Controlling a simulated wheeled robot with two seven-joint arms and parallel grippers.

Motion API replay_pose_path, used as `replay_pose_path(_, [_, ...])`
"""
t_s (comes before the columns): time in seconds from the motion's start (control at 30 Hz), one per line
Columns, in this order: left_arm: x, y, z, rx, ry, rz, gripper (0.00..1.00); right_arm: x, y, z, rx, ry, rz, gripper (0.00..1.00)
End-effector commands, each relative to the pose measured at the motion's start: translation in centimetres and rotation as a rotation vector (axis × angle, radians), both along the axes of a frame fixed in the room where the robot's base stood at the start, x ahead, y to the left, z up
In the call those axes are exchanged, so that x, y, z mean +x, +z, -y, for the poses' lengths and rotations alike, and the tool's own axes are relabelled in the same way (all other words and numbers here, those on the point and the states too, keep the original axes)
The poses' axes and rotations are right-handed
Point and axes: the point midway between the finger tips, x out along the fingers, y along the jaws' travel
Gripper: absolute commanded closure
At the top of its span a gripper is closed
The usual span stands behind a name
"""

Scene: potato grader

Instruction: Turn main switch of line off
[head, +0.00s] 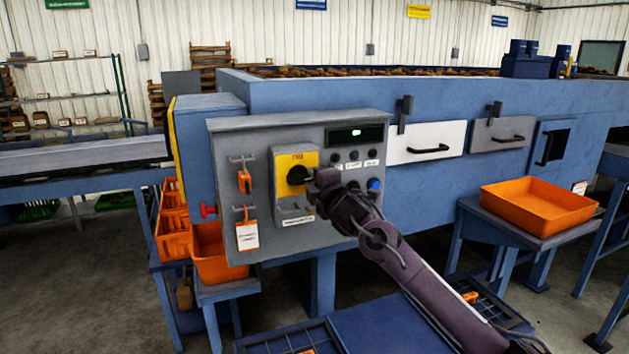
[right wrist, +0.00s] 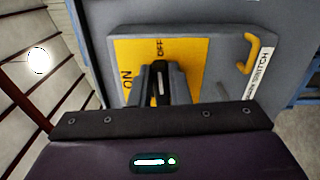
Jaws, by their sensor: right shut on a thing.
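The main switch is a black rotary knob (head: 297,175) on a yellow plate (head: 291,160), set on the grey control panel (head: 227,150). My right gripper (head: 318,184) is at the knob, its arm coming in from the lower right. In the right wrist view, my right gripper (right wrist: 161,88) is shut on the knob's handle (right wrist: 160,82). The handle's white line points roughly toward the word OFF, and the word ON is at the left of the plate. The fingers partly hide the knob. My left gripper is not in view.
An orange padlock (head: 244,181) and a tag (head: 247,236) hang left of the switch. A blue button (head: 374,185) sits to the right, near my arm. A lit display (head: 357,136) is above. An orange tray (head: 538,207) stands on a right side table.

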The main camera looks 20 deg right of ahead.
Motion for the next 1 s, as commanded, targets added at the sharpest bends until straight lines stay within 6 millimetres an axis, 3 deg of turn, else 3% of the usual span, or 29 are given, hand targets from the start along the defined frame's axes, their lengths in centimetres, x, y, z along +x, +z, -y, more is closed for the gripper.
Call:
replay_pose_path(0.73, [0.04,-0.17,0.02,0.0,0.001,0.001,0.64,0.01,-0.45,-0.01,0.086,0.0,-0.007,1.0])
replay_pose_path(0.77, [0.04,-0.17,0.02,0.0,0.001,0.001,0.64,0.01,-0.45,-0.01,0.086,0.0,-0.007,0.81])
replay_pose_path(0.8, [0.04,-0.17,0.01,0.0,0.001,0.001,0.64,0.01,-0.45,-0.02,0.086,0.0,-0.007,0.76])
replay_pose_path(0.9, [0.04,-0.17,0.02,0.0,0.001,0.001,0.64,0.01,-0.39,-0.01,0.085,0.0,-0.006,0.63])
replay_pose_path(1.0, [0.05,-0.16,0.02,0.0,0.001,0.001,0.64,0.01,-0.34,-0.01,0.085,0.0,-0.005,0.62])
